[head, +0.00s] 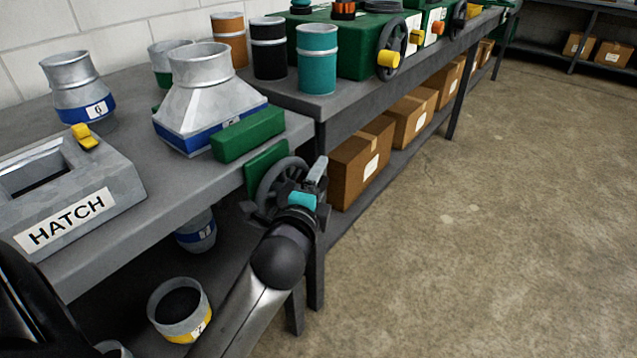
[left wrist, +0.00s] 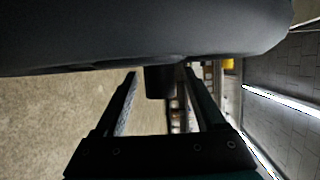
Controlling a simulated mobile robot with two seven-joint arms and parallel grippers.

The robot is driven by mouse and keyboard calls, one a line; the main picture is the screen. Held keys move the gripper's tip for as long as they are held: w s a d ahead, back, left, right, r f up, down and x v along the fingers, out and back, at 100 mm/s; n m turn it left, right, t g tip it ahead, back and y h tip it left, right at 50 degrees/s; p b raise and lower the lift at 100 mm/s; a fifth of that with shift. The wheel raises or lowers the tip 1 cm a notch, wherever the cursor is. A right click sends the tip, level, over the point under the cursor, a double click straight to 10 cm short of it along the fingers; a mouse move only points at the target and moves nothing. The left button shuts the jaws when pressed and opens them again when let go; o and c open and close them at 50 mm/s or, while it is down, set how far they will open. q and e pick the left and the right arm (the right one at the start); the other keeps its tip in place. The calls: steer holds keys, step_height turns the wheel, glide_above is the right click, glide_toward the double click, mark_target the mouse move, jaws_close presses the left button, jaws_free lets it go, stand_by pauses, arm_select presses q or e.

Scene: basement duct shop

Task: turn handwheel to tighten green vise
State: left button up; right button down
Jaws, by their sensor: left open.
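The green vise (head: 248,135) is at the front edge of the near bench, with a lower green plate (head: 266,163) below the bench edge. A grey handwheel (head: 266,190) stands in front of that plate, partly hidden by my gripper. My left gripper (head: 312,178) is at the wheel's right side, with its fingers apart. In the left wrist view the two fingers (left wrist: 160,95) are spread, and a dark block shows between their tips; I cannot tell if they touch it. A large dark rounded shape fills the top of that view. My right gripper is not in view.
A grey duct fitting with a blue band (head: 195,95) stands against the vise's green block. A HATCH box (head: 110,190) sits at left on the bench. Another green machine with a handwheel (head: 390,50) stands farther along. Cardboard boxes (head: 360,160) fill the lower shelf. The floor at right is clear.

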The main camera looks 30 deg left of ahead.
arm_select(q)
jaws_close()
stand_by(0.6)
stand_by(0.8)
